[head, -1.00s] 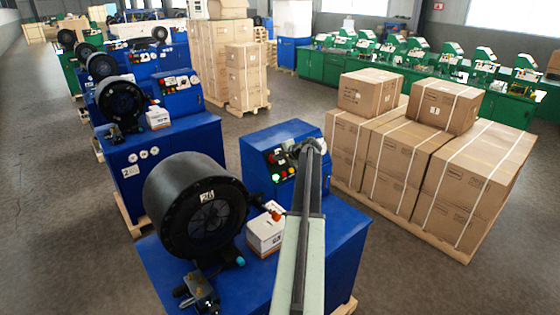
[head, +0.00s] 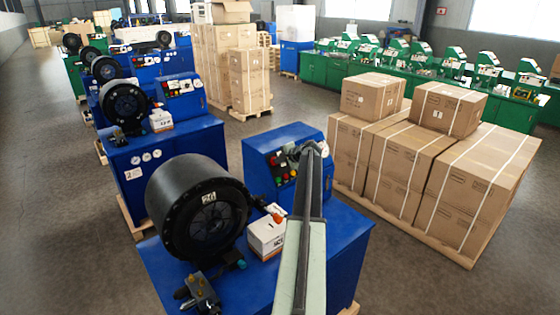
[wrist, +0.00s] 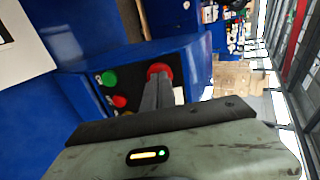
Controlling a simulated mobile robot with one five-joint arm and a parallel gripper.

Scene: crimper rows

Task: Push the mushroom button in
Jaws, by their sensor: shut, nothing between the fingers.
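The red mushroom button (wrist: 159,69) shows in the wrist view on the dark panel of a blue machine, just past my fingertips. My gripper (wrist: 157,80) is shut and empty, its fingers pointing at the button and covering its lower part. I cannot tell whether the tips touch it. In the head view my gripper (head: 302,150) is in front of the right part of the panel and hides the mushroom button there. A green button (wrist: 109,78) and a smaller red button (wrist: 119,101) are left of my fingers in the wrist view.
The blue machine (head: 335,235) carries a large black crimping head (head: 180,195) and a white box (head: 266,236) left of my arm. Strapped cartons (head: 450,170) stand on a pallet to the right. More blue machines (head: 175,150) are behind; open floor lies at left.

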